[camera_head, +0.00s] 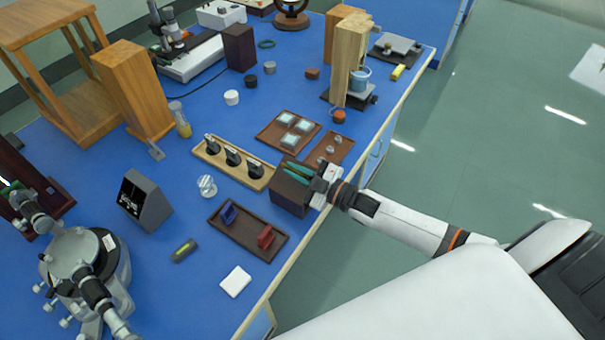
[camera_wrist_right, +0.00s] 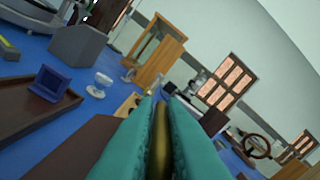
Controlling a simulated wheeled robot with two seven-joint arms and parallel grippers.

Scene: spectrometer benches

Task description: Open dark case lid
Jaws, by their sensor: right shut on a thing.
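The dark brown case (camera_head: 288,195) stands near the front edge of the blue bench, at the middle of the head view. My right gripper (camera_head: 286,168) reaches over its top from the right, its teal fingers pointing left. In the right wrist view the fingers (camera_wrist_right: 159,105) are close together around a narrow brass-coloured piece (camera_wrist_right: 160,150), which looks like a knob or handle. A dark brown surface (camera_wrist_right: 82,150), likely the case top, lies beside the fingers. The fingers hide part of the case, and I cannot tell whether its lid is raised. My left gripper is not in view.
A wooden rack with several black-topped items (camera_head: 232,160) stands left of the case. A brown tray with blue and red holders (camera_head: 248,247) is in front. Trays with pale square pieces (camera_head: 288,131) and small round pieces (camera_head: 331,150) lie behind. The floor (camera_head: 480,130) right of the bench is clear.

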